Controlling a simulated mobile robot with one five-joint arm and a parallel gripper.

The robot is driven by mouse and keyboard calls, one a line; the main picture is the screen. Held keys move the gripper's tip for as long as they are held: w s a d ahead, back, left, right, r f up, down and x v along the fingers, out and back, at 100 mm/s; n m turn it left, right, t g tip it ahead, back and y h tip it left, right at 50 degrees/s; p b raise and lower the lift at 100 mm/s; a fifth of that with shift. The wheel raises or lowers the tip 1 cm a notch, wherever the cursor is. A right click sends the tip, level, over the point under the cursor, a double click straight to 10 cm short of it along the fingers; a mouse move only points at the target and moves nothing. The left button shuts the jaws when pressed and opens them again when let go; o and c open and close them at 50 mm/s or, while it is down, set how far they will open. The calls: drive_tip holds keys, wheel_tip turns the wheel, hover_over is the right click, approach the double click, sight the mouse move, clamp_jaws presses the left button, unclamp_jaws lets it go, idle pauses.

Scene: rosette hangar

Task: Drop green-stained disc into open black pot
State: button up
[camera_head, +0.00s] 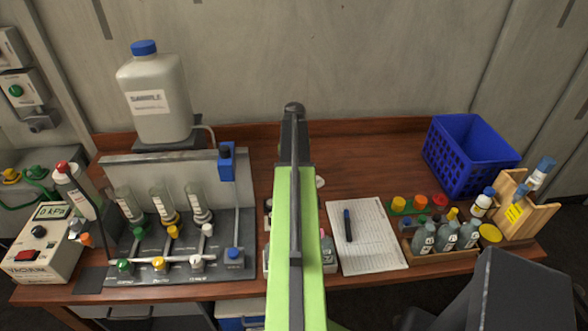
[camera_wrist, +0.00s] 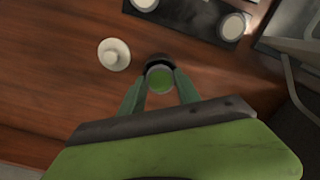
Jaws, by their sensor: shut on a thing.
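In the wrist view, my gripper (camera_wrist: 160,84) is shut on the green-stained disc (camera_wrist: 160,80), a round green face with a pale rim between the two fingertips. A dark round rim, apparently the open black pot (camera_wrist: 159,59), shows just beyond the disc. The disc overlaps it in this view and hides most of its mouth. I cannot tell how high the disc is above the pot, or whether they touch. In the head view, my arm hides the gripper, the disc and the pot.
A round white lid-like piece (camera_wrist: 114,54) lies beside the pot on the wooden bench. A dark holder (camera_wrist: 190,15) with pale round tops stands beyond. In the head view, a filtration rack (camera_head: 170,255) is left, a paper sheet (camera_head: 367,245) and blue basket (camera_head: 468,158) right.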

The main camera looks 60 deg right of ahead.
drive_tip(key=shift+f+b, duration=0.3)
drive_tip(key=shift+b, duration=0.05)
idle(0.6)
idle(0.6)
drive_tip(key=o, duration=1.2)
drive_tip(key=o, duration=0.4)
wheel_tip(320, 180, up, 8)
drive_tip(key=p, duration=0.7)
drive_tip(key=shift+f+p, duration=0.15)
drive_tip(key=shift+p, duration=0.2)
